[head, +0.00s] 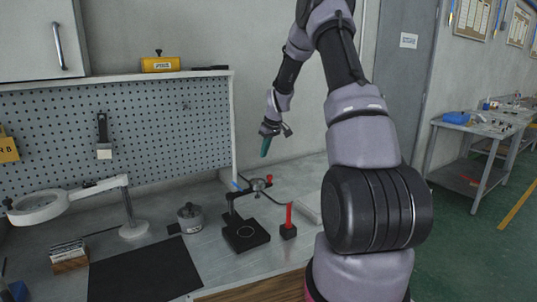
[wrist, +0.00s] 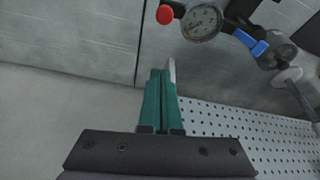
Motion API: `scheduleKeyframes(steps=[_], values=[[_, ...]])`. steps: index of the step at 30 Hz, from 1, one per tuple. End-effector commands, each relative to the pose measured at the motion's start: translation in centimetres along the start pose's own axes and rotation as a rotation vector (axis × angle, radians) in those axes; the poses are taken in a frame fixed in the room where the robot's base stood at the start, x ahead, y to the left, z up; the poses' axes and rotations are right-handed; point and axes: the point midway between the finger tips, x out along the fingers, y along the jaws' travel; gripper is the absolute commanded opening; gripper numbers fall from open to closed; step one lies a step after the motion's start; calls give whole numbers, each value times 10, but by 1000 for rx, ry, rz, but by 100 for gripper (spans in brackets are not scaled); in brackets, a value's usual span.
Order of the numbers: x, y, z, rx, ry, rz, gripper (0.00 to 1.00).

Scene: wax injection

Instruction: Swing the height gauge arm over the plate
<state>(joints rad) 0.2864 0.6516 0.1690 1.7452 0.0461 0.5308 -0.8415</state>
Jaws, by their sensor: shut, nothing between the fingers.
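The height gauge is a black stand with a post and a thin arm (head: 245,189), seen in the head view on the bench. Its arm reaches right and back from the post and carries a round dial (head: 258,185) and a red knob (head: 268,179). The black plate (head: 246,235), with a light ring, lies in front of the arm. My gripper (head: 264,154) hangs above and behind the dial, apart from it, its teal fingers shut and empty. In the wrist view the fingers (wrist: 161,75) point toward the top, with the dial (wrist: 202,22) and red knob (wrist: 165,14) beyond them.
A red upright piece on a black block (head: 288,230) stands right of the plate. A lidded metal pot (head: 190,217) and a magnifier lamp (head: 40,207) stand to the left. A black mat (head: 140,270) lies in front. A pegboard (head: 150,120) rises behind the bench.

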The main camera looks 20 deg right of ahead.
Motion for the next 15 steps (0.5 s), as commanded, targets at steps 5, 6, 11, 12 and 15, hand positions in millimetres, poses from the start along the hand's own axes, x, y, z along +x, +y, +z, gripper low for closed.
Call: scheduleKeyframes(steps=[5,6,11,12,15], values=[[41,-1,1,-1,-4,-3,0],[49,-1,1,0,-3,-2,0],[78,0,3,0,-2,0,0],[72,1,11,4,-1,0,0],[69,0,26,2,-2,0,0]])
